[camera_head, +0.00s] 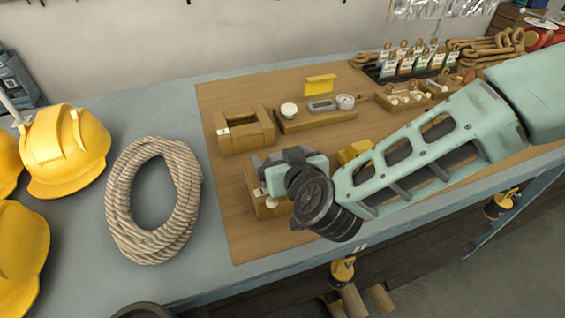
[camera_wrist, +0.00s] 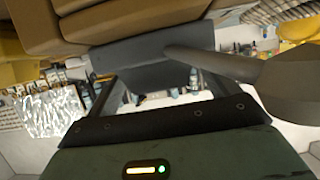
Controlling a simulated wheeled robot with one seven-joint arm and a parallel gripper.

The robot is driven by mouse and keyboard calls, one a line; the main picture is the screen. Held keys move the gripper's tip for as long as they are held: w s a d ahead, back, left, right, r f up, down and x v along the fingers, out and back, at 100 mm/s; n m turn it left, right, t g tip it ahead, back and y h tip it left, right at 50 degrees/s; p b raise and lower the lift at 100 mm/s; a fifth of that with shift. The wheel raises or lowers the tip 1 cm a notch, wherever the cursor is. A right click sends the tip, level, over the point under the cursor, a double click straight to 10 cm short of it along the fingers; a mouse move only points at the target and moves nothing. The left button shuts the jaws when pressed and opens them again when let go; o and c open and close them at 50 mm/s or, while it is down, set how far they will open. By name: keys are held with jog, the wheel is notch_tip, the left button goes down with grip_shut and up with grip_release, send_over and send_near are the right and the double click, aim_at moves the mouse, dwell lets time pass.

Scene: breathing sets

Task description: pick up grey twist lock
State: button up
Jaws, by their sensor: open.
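My gripper (camera_head: 274,170) is over the front left of the wooden board, just above a wooden block (camera_head: 268,207). In the wrist view its dark fingers (camera_wrist: 160,85) stand apart with a gap between them. A smooth grey piece with a thin rod-like arm (camera_wrist: 240,68) shows at the right of the wrist view, close to the fingers; it looks like the grey twist lock, but I cannot be sure. Whether it touches the fingers I cannot tell. In the head view my gripper and wrist hide that spot, and I cannot make out the twist lock.
A wooden holder (camera_head: 243,133) and a gauge block (camera_head: 315,115) stand behind my gripper. A yellow piece (camera_head: 354,151) is beside my arm. A rope coil (camera_head: 123,200) and yellow helmets (camera_head: 65,150) lie to the left. Tagged parts fill the back right.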

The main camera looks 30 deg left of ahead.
jog(key=shift+a, duration=0.1)
jog(key=c, duration=1.5)
jog(key=shift+w+r, duration=0.1)
jog(key=shift+r, duration=0.05)
